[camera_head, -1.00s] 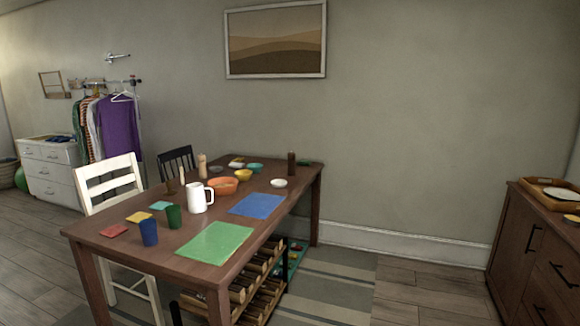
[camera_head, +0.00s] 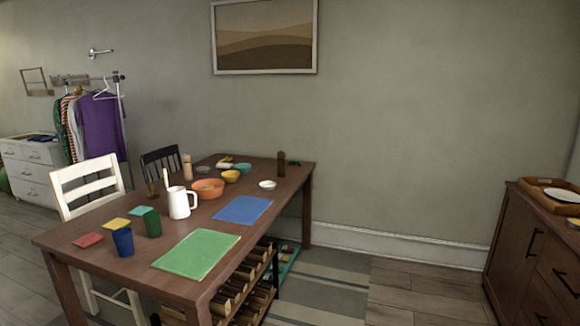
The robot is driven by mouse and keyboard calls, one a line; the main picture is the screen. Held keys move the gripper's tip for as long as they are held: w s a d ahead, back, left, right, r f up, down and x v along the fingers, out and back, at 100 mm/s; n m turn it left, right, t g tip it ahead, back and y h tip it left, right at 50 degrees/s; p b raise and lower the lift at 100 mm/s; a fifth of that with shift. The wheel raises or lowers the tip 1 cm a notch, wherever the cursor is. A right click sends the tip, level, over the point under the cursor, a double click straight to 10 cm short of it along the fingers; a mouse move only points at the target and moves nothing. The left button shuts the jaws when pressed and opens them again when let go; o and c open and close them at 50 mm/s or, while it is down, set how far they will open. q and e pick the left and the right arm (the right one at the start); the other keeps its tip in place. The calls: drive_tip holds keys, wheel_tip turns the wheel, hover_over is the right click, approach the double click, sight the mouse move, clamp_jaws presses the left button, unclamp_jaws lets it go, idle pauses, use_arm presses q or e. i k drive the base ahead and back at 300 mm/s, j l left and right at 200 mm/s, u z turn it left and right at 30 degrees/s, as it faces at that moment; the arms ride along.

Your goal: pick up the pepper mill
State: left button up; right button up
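A dark brown upright cylinder (camera_head: 281,163), which looks like the pepper mill, stands near the far right corner of the wooden table (camera_head: 130,262). A paler, tan upright mill-like piece (camera_head: 187,167) stands at the table's far left side. At this size I cannot be certain which is the pepper mill. Neither of my grippers is in view.
On the table are a white pitcher (camera_head: 180,203), an orange bowl (camera_head: 208,188), a small white dish (camera_head: 267,185), blue and green cups, and mats. Chairs stand along the left. A rack is under the table. Floor is open between table and cabinet (camera_head: 530,250).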

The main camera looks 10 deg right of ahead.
sight(281, 162)
drive_tip(key=i+l+z, duration=0.1)
drive_tip(key=i+l, duration=0.2)
drive_tip(key=i, duration=0.2)
drive_tip(key=i+l+z, duration=0.1)
drive_tip(key=i+l, duration=0.15)
drive_tip(key=i, duration=0.3)
drive_tip(key=i+l+z, duration=0.1)
drive_tip(key=i+l, duration=0.15)
drive_tip(key=i, duration=0.3)
drive_tip(key=i+l+z, duration=0.15)
drive_tip(key=i, duration=0.4)
drive_tip(key=i+l+z, duration=0.1)
drive_tip(key=i, duration=0.45)
